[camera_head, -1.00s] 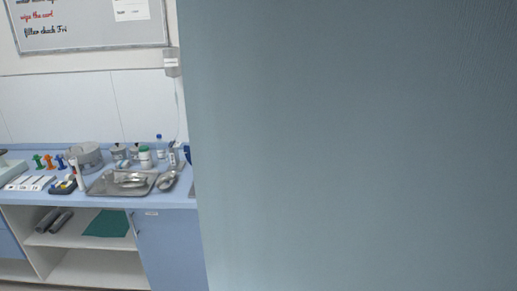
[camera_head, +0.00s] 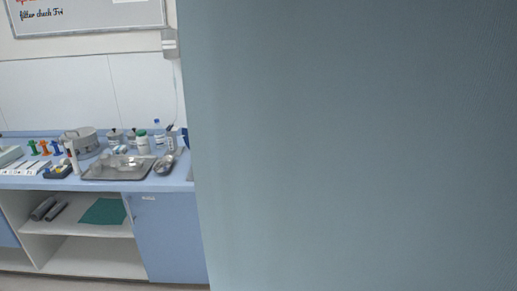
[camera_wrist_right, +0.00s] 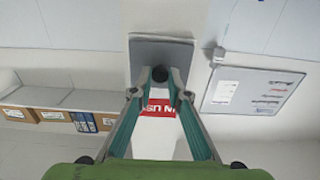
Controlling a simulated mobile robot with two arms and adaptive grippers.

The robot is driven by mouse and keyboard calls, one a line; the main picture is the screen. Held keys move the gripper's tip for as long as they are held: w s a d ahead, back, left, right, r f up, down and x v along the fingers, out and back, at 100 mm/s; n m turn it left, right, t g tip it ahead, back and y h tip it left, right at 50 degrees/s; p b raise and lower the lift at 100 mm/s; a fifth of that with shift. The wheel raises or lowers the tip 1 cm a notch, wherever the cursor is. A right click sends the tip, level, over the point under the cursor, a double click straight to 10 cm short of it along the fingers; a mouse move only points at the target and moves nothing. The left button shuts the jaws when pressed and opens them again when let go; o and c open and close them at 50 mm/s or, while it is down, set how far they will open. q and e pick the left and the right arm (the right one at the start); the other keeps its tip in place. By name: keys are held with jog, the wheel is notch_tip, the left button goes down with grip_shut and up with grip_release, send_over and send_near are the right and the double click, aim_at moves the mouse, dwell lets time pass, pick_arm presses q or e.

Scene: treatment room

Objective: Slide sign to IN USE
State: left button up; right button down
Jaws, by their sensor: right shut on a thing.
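My right gripper (camera_wrist_right: 160,77) shows in the right wrist view, with its fingertips shut on a dark round knob (camera_wrist_right: 158,75). A grey plate (camera_wrist_right: 160,49) lies behind the fingertips. A red strip with white upside-down lettering (camera_wrist_right: 160,107) shows between the fingers, with a white area below it; the fingers hide part of the lettering. In the head view a large plain blue-grey panel (camera_head: 350,145) fills the middle and right, and neither the sign nor a gripper shows there. My left gripper is in neither view.
In the head view a blue counter (camera_head: 110,184) on the left holds a metal tray (camera_head: 98,173), bottles and a round metal pot. A whiteboard (camera_wrist_right: 252,91) and shelves with boxes (camera_wrist_right: 45,97) show in the wrist view.

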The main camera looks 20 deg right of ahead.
jog(key=shift+f, duration=0.35)
jog(key=c, duration=2)
grip_release()
jog(key=shift+o, duration=0.2)
jog(key=shift+r, duration=0.1)
jog(key=v, duration=1.2)
